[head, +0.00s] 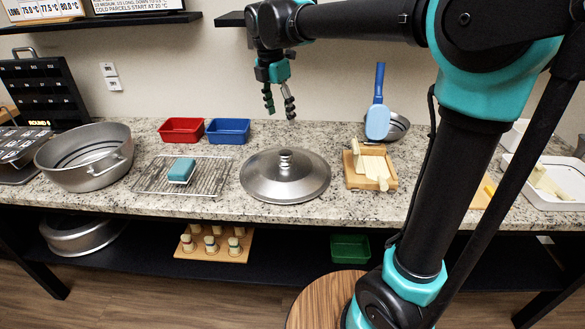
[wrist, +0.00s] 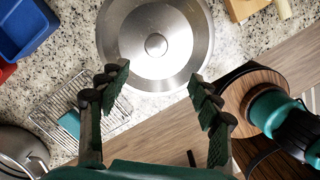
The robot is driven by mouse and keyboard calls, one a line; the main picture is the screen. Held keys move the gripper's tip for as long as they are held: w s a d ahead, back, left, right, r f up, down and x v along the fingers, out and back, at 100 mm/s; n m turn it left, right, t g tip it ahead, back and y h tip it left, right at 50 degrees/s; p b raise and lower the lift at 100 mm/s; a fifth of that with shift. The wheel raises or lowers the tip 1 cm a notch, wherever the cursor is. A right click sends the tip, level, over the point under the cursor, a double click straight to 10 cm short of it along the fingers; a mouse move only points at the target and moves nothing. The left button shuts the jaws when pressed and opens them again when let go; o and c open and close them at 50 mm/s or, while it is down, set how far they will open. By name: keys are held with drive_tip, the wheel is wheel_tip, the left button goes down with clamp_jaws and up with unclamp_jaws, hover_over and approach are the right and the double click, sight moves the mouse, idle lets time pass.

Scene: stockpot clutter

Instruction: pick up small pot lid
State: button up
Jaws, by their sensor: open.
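A round silver pot lid (head: 262,180) with a knob on top lies flat, knob up, on the granite counter, near its front edge. In the wrist view the lid (wrist: 180,62) fills the top middle, with its knob between and beyond my fingertips. My gripper (head: 280,107) hangs above the counter behind the lid, apart from it, fingers pointing down. In the wrist view the gripper (wrist: 155,80) is open, with nothing between its fingers.
Left of the lid are a wire rack (head: 211,180) with a teal block (head: 181,170) and a large metal pot (head: 72,165). Red (head: 181,129) and blue (head: 228,129) bins stand behind. A wooden board (head: 352,180) with pale pieces is close on the right.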

sight(285, 152)
drive_tip(key=f, duration=0.7)
drive_tip(key=w+d+f, duration=0.1)
drive_tip(key=f, duration=0.3)
drive_tip(key=shift+w+d, duration=0.1)
drive_tip(key=shift+w+f, duration=0.15)
drive_tip(key=shift+f, duration=0.75)
drive_tip(key=shift+w+f, duration=0.2)
drive_tip(key=shift+f, duration=0.75)
drive_tip(key=shift+w+f, duration=0.15)
drive_tip(key=shift+f, duration=0.75)
clamp_jaws()
